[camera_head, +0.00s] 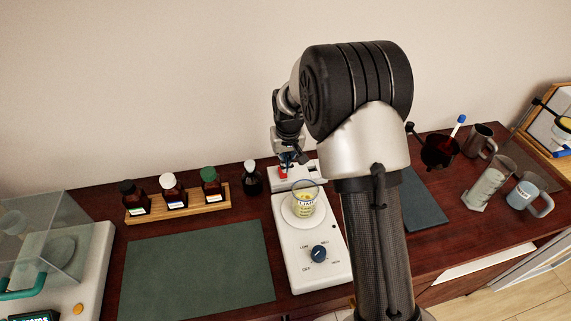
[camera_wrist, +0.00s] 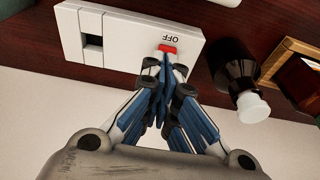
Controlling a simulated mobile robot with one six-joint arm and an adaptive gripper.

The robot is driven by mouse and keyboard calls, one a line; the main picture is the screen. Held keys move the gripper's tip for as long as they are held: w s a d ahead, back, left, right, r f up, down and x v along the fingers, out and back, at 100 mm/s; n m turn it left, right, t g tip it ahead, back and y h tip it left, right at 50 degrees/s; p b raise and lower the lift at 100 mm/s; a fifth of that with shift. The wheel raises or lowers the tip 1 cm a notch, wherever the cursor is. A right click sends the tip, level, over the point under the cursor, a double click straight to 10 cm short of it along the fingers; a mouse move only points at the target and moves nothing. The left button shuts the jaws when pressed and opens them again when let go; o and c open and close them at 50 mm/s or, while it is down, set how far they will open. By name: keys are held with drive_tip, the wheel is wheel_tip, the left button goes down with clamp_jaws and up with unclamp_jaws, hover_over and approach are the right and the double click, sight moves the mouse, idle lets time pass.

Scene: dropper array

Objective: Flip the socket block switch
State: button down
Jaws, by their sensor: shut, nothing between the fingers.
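The socket block (camera_wrist: 118,37) is a white bar with a dark socket opening at one end and a red switch (camera_wrist: 168,48) marked OFF at the other. In the head view the socket block (camera_head: 303,172) lies at the back of the table, behind the hotplate, partly hidden by my arm. The red switch (camera_head: 283,171) shows just below my gripper (camera_head: 286,160). In the wrist view my gripper (camera_wrist: 166,62) is shut and empty, its blue-padded fingertips right at the red switch. I cannot tell if they touch it.
A hotplate (camera_head: 307,247) with a beaker (camera_head: 305,197) on it stands in front of the block. A dark bottle with a white cap (camera_head: 251,178) stands close left. A wooden rack (camera_head: 180,205) holds several bottles. The green mat (camera_head: 197,271) is clear.

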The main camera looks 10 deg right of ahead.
drive_tip(key=s+r+p, duration=0.1)
drive_tip(key=s+r, duration=0.5)
drive_tip(key=r, duration=0.3)
